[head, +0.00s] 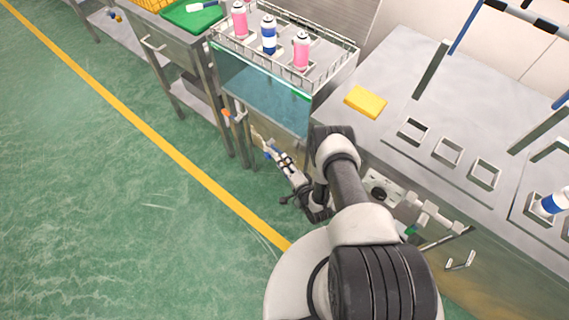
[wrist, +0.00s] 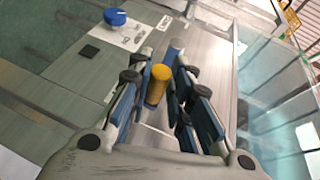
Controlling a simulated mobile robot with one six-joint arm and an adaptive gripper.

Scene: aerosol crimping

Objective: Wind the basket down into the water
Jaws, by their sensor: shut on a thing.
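The wire basket (head: 265,65) sits high over the glass water tank (head: 262,100) in the head view. It holds three upright cans: a pink can (head: 239,20), a blue-and-white can (head: 269,35) and another pink can (head: 301,51). The basket looks above the bluish water. My gripper (head: 274,152) is low in front of the tank. In the wrist view my gripper (wrist: 160,78) is shut on a yellow cylindrical handle (wrist: 157,86), which stands between the blue-padded fingers. The rest of the crank is mostly hidden.
A steel bench (head: 385,75) with square cutouts and a yellow block (head: 366,102) stands right of the tank. A steel table (head: 180,38) with a green board stands left. A blue knob (wrist: 115,17) shows in the wrist view. The green floor is clear at left.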

